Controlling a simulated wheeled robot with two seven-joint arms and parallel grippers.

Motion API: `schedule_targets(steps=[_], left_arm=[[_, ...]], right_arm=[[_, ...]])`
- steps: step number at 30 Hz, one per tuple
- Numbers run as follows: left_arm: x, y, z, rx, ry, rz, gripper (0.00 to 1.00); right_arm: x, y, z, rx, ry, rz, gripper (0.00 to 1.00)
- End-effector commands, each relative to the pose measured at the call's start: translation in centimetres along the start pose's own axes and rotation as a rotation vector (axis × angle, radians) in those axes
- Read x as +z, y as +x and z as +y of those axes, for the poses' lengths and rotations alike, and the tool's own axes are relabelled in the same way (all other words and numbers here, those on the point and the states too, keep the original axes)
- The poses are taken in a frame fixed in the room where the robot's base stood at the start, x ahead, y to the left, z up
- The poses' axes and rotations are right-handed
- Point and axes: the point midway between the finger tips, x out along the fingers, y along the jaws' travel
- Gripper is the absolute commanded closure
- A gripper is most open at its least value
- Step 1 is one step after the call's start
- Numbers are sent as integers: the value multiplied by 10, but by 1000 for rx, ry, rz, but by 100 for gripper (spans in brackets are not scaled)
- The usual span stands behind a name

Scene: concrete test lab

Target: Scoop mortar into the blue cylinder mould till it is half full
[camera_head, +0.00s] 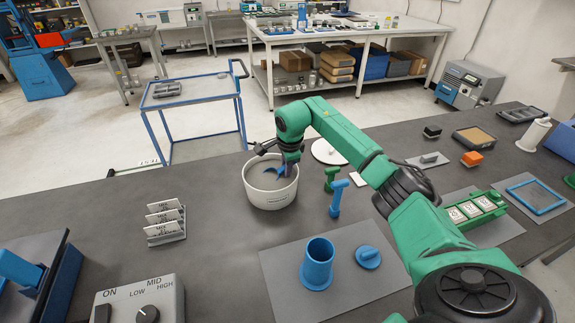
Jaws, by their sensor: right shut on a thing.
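The blue cylinder mould (317,266) stands upright on a grey mat (345,292) at the front of the bench. Its round top is open, but its inside is too dark to tell what it holds. A white bowl (270,196) of grey mortar stands behind it, to the left. My right gripper (288,166) is over the bowl, shut on a blue scoop (272,168). The scoop is down in the bowl, and its lower part is hard to make out. My left gripper is not in view.
A blue cap (368,257) lies right of the mould. A blue tool (338,197) and a green tool (331,178) stand right of the bowl. A card rack (165,222) and a control box (142,300) are at left. The bench between rack and bowl is clear.

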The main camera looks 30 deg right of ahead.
Motion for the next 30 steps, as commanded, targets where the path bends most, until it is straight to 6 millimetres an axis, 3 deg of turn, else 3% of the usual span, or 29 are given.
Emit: schedule_targets(steps=[14, 19, 30], left_arm=[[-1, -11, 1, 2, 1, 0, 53], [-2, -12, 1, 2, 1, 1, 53], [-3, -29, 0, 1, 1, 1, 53]], right_arm=[[35, -7, 20, 0, -2, -3, 100], [21, -14, 9, 76, 39, -122, 100], [15, -45, -3, 172, 75, -278, 100]])
